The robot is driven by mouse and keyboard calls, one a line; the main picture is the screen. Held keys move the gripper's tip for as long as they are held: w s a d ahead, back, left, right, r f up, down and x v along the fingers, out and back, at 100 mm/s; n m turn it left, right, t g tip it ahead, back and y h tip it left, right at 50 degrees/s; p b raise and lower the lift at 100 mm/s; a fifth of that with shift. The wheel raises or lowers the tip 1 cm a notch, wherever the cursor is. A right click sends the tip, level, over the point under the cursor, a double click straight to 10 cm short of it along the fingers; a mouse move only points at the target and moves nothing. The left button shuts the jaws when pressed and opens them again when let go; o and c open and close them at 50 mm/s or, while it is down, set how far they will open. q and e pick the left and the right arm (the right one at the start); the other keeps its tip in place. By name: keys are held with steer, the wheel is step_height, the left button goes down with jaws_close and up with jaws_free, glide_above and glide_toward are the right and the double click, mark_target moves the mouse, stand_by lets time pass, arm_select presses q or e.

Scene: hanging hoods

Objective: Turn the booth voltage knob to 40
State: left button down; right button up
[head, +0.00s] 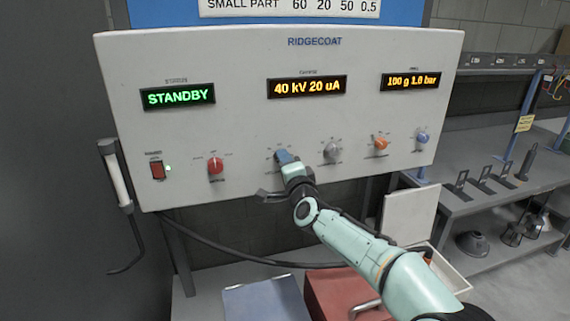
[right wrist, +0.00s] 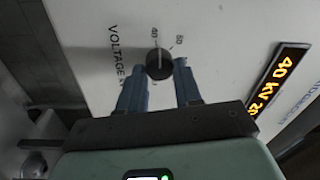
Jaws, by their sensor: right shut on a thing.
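The dark round voltage knob (right wrist: 159,66) sits on the white control panel (head: 230,60), beside the printed word VOLTAGE in the right wrist view. Its pale pointer line points up at about the printed 40; a 50 is printed to the right of it. My right gripper (head: 286,160) is at the panel and hides the knob in the head view. In the right wrist view, its blue fingers (right wrist: 160,70) are shut on the knob from both sides. The charge display (head: 307,87) reads 40 kV 20 uA. My left gripper is not in view.
The panel also has a red knob (head: 216,166), a grey knob (head: 333,151), an orange knob (head: 381,143) and a blue knob (head: 423,137). The status display (head: 177,97) reads STANDBY.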

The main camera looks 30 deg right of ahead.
steer(key=shift+n, duration=0.9)
steer(key=o, duration=1)
steer(key=shift+o, duration=0.2)
steer(key=shift+s, duration=0.1)
steer(key=b+v, duration=0.2)
steer(key=v, duration=1.1)
